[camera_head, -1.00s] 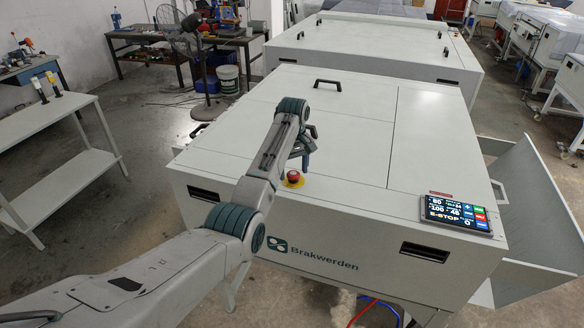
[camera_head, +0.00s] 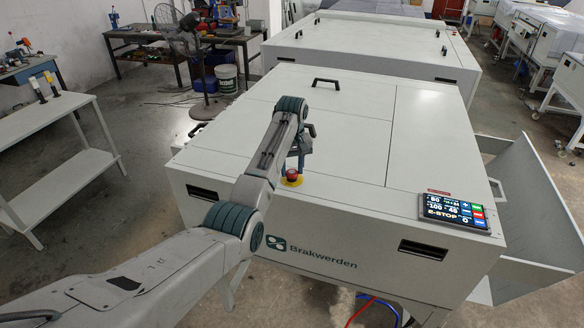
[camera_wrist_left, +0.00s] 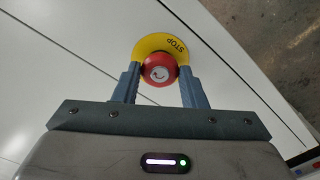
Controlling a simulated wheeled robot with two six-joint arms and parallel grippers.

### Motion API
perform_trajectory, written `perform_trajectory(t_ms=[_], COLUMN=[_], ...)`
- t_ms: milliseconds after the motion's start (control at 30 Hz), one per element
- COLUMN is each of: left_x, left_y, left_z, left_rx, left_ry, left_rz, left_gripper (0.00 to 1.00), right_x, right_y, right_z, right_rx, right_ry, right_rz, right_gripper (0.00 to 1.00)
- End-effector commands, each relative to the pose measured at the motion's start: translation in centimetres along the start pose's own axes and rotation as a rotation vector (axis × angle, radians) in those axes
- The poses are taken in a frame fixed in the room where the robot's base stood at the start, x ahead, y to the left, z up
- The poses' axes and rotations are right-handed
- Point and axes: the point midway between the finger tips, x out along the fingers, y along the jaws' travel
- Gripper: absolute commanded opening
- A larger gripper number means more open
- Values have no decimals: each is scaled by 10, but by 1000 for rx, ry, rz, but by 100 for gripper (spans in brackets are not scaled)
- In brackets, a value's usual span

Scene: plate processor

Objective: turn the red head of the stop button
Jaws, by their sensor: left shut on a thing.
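The stop button's red head (camera_head: 292,174) stands on its yellow base (camera_head: 292,182) near the front edge of the machine's top. In the left wrist view the red head (camera_wrist_left: 158,70) has a pale centre with an arrow, and the yellow ring (camera_wrist_left: 165,43) reads STOP. My left gripper (camera_head: 296,165) is down at the button; in the wrist view its two fingers (camera_wrist_left: 158,76) stand on either side of the red head, shut on it. My right gripper is in neither current view.
The white machine (camera_head: 340,212) has a flat, mostly clear top. A control screen (camera_head: 455,211) reading E-STOP lies at its front right. A black handle (camera_head: 326,84) stands at the back of the top. A white two-level table (camera_head: 62,165) stands at left.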

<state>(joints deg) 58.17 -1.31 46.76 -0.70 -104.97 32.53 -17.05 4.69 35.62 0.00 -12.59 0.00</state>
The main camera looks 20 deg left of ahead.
Motion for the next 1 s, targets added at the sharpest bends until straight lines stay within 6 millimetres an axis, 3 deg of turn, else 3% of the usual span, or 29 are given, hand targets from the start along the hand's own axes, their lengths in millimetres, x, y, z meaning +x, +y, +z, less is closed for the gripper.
perform_trajectory(t_ms=[500, 1000], left_x=[0, 1], left_y=[0, 0], left_z=[0, 0], left_rx=[345, 430], left_ry=[1, -1], left_rz=[0, -1], left_gripper=[15, 15], right_x=[0, 0], right_y=[-5, 0], right_z=[4, 4], right_rx=[2, 0], right_ry=[-4, -5], right_rz=[-5, 0], right_gripper=[36, 36])
